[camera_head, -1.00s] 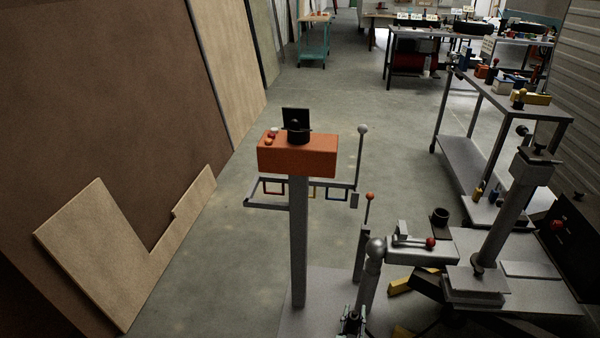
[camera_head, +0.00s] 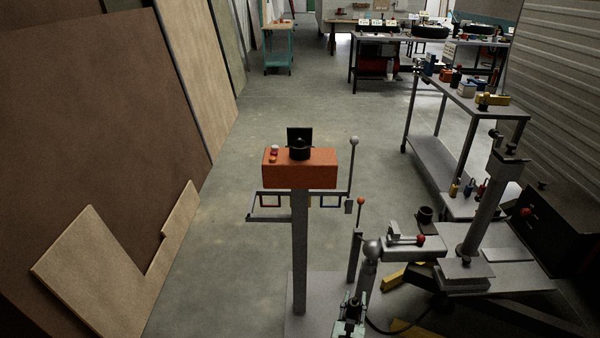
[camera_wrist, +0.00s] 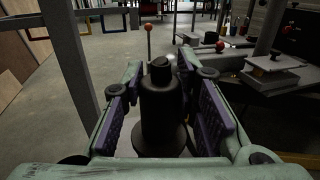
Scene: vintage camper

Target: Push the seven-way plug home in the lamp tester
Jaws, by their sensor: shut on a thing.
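The lamp tester (camera_head: 300,175) is an orange box on a grey post, left of my gripper and beyond it. On its top are a black round socket (camera_head: 300,153) with a raised black flap and small red and white knobs. My gripper (camera_head: 350,312) is low in the head view, apart from the tester. In the wrist view the gripper (camera_wrist: 160,100) is shut on the black seven-way plug (camera_wrist: 160,110), between its purple pads. The plug's narrower end points away from the wrist. In the wrist view the tester box is not visible.
A grey hitch with a ball (camera_head: 371,250) and red-knobbed lever stands right of the post. A black cable (camera_head: 405,325) curves near my gripper. A grey cart (camera_head: 465,98) stands at right, and leaning boards (camera_head: 90,120) at left. The floor behind the tester is clear.

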